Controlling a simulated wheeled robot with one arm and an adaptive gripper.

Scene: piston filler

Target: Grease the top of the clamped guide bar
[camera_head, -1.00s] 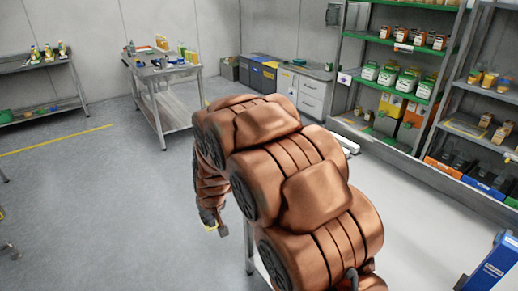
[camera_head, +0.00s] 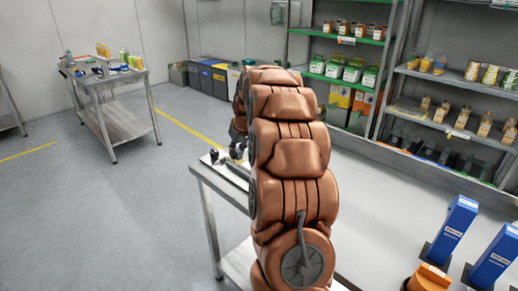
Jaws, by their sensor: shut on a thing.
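My gripper (camera_head: 238,143) shows small and dark at the far end of my copper-coloured arm, above the far end of a grey metal table (camera_head: 205,172). It is shut on a small tool, which looked like a brush in the earlier frame; the tool is mostly hidden now. A dark, long piece, perhaps the guide bar (camera_head: 232,176), lies on the table just below my gripper, partly hidden by my arm. A small black knob-like part (camera_head: 214,155), perhaps of a clamp, stands at its far left end. I cannot tell whether the tool touches the bar.
A second metal table (camera_head: 108,82) with bottles and small items stands at the back left. Shelves (camera_head: 450,80) with boxes and bins line the right wall. Blue upright holders (camera_head: 452,232) and an orange part (camera_head: 428,277) are at the lower right. Open floor lies at the left.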

